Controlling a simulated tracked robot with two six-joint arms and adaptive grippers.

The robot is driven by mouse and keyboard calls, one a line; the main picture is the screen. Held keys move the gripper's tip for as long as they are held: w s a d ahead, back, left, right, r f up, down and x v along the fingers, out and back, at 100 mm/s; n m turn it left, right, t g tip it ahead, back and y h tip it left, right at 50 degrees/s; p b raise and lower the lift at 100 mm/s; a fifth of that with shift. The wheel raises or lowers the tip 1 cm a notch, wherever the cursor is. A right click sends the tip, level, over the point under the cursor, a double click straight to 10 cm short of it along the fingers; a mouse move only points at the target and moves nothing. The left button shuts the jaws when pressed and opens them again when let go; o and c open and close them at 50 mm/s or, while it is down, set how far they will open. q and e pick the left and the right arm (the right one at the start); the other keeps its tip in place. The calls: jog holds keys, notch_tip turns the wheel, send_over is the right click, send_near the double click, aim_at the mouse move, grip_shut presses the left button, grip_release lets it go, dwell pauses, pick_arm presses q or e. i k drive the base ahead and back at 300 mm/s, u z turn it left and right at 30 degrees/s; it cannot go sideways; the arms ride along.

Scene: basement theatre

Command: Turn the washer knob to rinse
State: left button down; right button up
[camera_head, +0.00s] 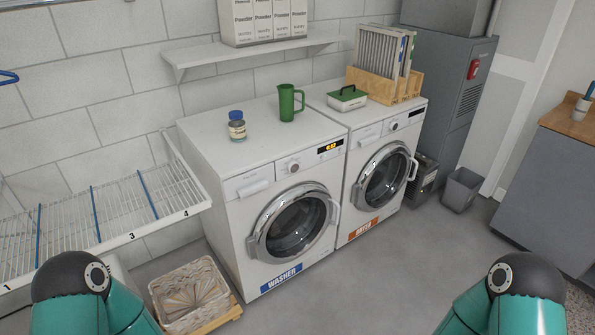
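The washer (230,216) is the left white front-loader, with a blue "WASHER" label low on its front. Its round knob (293,166) sits on the top front panel, between the drawer and a lit orange display (327,149). The knob's markings are too small to read, so I cannot tell its setting. The washer's round door (296,222) looks shut. The green, dark-capped parts of my two arms show at the bottom left and bottom right, well apart from the washer. Neither gripper is visible.
The dryer (338,215) stands right of the washer. A jar (236,129) and a green jug (287,104) stand on the washer's top. A wire rack (75,225) is at left, and a basket (190,293) is on the floor before it. The floor at front right is clear.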

aim_at(293, 166)
jog(key=u, duration=0.05)
jog(key=i, duration=1)
jog(key=z, duration=0.05)
